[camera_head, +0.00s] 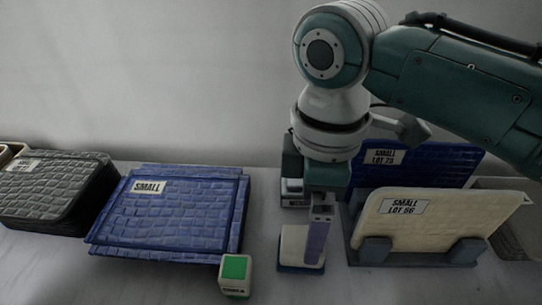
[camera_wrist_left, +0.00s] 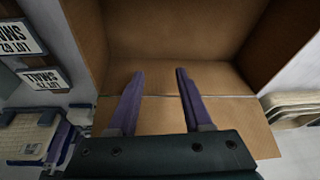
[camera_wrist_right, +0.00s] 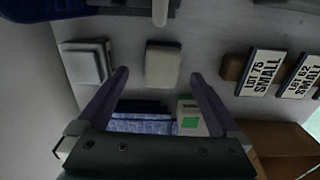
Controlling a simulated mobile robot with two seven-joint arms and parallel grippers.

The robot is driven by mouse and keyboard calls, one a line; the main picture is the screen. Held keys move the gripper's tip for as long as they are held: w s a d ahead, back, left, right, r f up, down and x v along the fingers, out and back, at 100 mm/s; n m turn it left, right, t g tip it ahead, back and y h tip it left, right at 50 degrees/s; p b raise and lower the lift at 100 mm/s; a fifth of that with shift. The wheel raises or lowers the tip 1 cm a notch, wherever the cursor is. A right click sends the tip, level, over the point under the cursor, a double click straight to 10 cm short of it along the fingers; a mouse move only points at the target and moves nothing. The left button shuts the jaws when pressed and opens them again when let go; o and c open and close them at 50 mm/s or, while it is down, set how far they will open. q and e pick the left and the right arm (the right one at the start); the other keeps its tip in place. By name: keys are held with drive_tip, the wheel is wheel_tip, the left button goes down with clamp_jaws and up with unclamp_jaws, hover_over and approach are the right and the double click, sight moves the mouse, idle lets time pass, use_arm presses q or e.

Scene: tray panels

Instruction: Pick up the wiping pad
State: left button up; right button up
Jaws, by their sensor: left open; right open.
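The wiping pad appears to be the cream block on a dark blue base (camera_head: 294,249), standing on the table between the blue panels and the rack. My right gripper (camera_head: 317,243) points down right at it, and one purple finger hides part of its right side. In the right wrist view the pad (camera_wrist_right: 163,64) shows between and beyond the fingertips of the open right gripper (camera_wrist_right: 159,75). I cannot tell whether a finger touches it. My left gripper (camera_wrist_left: 156,72) is open and empty, in front of a cardboard box (camera_wrist_left: 215,118); it is outside the head view.
A green-and-white block (camera_head: 235,275) stands at the front. Blue panels (camera_head: 165,215) and dark grey panels (camera_head: 55,190) lie stacked at left. A rack (camera_head: 372,252) holds a cream panel (camera_head: 440,225) and a blue panel (camera_head: 440,163) close to my right gripper. A grey-white block (camera_head: 292,190) stands behind.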

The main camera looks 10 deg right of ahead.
sight(304, 240)
drive_tip(key=f, duration=0.1)
drive_tip(key=a+f, duration=0.1)
drive_tip(key=f, duration=0.1)
drive_tip(key=shift+s+f+b, duration=0.1)
drive_tip(key=shift+s+b, duration=0.1)
drive_tip(key=shift+b, duration=0.2)
drive_tip(key=shift+d+f, duration=0.1)
drive_tip(key=shift+f, duration=0.4)
drive_tip(key=shift+w, duration=0.1)
drive_tip(key=c, duration=1.5)
drive_tip(key=shift+r, duration=0.1)
wheel_tip(304, 240, up, 20)
drive_tip(key=p, duration=0.5)
drive_tip(key=shift+p, duration=0.4)
